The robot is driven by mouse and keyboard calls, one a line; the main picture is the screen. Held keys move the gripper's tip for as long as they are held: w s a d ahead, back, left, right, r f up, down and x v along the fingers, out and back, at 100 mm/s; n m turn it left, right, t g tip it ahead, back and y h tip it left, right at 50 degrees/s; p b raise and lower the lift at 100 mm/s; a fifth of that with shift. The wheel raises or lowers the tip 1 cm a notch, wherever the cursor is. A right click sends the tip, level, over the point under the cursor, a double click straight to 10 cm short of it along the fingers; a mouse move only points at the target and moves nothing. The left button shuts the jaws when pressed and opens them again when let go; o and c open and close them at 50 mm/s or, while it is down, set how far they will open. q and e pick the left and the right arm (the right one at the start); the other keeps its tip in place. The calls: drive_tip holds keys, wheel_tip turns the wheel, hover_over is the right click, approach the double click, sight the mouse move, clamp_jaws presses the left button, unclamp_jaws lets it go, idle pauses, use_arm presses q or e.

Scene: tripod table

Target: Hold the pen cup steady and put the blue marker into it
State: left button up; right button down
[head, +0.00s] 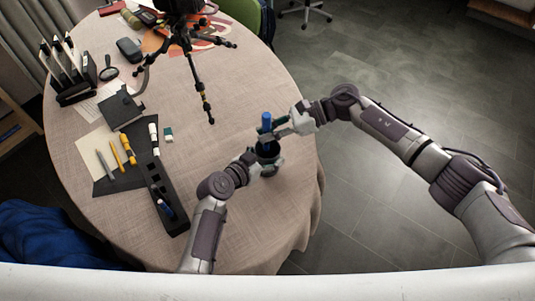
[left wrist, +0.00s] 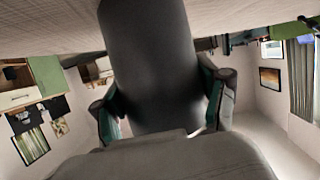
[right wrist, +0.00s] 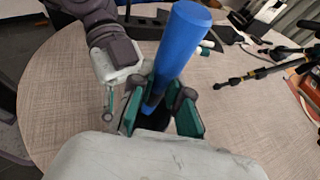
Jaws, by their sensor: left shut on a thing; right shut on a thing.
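The dark pen cup (head: 268,149) stands near the right edge of the round table. My left gripper (head: 268,168) is shut around it from the near side, and the cup fills the middle of the left wrist view (left wrist: 150,65). The blue marker (head: 266,121) is upright above the cup. My right gripper (head: 281,128) is shut on the marker, which rises between the fingers in the right wrist view (right wrist: 178,52). The marker's lower end meets the dark cup opening, partly hidden by the fingers, so I cannot tell how deep it sits.
A black tray (head: 165,195) with pens lies left of my left arm. Pens and markers lie on a dark mat (head: 125,182). A black tripod (head: 190,45) stands at the back. The cloth right of the tripod is clear.

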use_arm(q)
drive_tip(key=shift+f, duration=0.1)
use_arm(e)
drive_tip(key=shift+f, duration=0.85)
drive_tip(key=c, duration=1.1)
unclamp_jaws()
drive_tip(key=shift+o, duration=0.2)
drive_tip(key=v, duration=1.2)
use_arm(q)
drive_tip(key=o, duration=1.3)
